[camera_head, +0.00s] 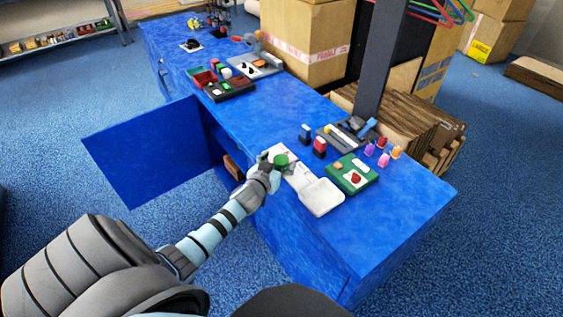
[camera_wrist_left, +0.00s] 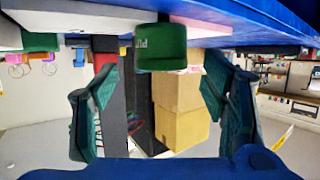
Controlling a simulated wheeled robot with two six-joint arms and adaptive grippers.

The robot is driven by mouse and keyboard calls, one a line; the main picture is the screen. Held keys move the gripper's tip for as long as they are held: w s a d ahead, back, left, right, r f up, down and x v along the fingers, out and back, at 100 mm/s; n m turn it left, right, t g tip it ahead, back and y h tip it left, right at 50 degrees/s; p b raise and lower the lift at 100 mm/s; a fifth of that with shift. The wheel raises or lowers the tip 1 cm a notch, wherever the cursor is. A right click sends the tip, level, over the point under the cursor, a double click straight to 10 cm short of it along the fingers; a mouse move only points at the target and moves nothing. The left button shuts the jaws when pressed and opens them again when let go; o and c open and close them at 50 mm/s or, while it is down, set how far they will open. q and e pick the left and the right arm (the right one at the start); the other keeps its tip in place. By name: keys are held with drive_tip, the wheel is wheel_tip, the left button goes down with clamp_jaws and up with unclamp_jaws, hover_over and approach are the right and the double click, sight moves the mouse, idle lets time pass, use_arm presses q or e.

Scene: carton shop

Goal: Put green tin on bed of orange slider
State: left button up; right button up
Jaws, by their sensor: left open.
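The green tin (camera_head: 281,160) stands near the front edge of the blue bench, right at my left gripper. In the left wrist view the green tin (camera_wrist_left: 160,47) hangs from the top of the picture, centred ahead of the two fingers. My left gripper (camera_head: 272,165) is open, and its fingers (camera_wrist_left: 160,82) stand apart on either side with nothing visibly clamped. I cannot tell for sure which device is the orange slider. A grey device with an orange part (camera_head: 258,64) stands farther back on the bench. My right gripper is out of view.
A white tray (camera_head: 319,197) and a green box with a red button (camera_head: 351,174) lie right of the tin. Small red and blue items, a grey device (camera_head: 338,138) and coloured pegs stand behind. A blue door (camera_head: 150,150) hangs open. The bench's right end is clear.

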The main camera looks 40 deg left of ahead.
sight(281, 160)
use_arm(q)
drive_tip(key=x, duration=0.3)
drive_tip(key=shift+w+a+f+b, duration=0.1)
drive_tip(key=shift+b, duration=0.25)
drive_tip(key=c, duration=1.4)
